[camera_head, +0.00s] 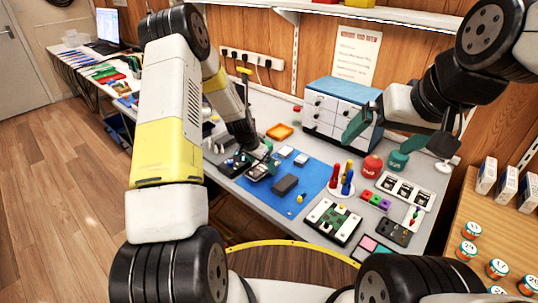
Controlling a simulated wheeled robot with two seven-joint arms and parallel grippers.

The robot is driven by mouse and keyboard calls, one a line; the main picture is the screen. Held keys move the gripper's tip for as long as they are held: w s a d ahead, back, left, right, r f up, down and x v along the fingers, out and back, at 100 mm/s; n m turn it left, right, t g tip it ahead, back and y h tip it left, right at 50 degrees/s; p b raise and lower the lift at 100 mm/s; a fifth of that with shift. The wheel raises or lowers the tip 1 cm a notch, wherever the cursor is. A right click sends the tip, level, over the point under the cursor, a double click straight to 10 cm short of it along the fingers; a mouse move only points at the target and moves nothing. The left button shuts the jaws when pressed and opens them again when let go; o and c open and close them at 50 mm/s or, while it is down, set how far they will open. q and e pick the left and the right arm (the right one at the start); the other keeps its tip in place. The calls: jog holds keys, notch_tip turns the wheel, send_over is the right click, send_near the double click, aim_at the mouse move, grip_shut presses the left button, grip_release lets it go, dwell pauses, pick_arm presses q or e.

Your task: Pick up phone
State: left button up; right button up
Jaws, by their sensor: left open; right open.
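Several phone-like slabs lie on the blue mat (312,175) on the workbench. A dark phone (286,184) lies near the mat's middle. Two lighter, smaller slabs, a grey one (285,152) and another (301,159), lie behind it. My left gripper (263,162) is open and low over the mat's left edge, close to another dark slab (257,172). It partly hides that slab, and I cannot tell whether they touch. My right gripper (396,140) is open and empty, raised in front of the blue-topped drawer box (341,107).
An orange tray (280,131) stands behind the mat. Red and blue screwdrivers (341,178) stand upright right of it. A red pot (371,166), a white three-slot tray (404,190) and a green-and-white board (333,221) crowd the right side. Small jars (466,250) stand on a wooden table.

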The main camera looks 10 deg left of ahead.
pick_arm(q)
jog(key=c, duration=1.5)
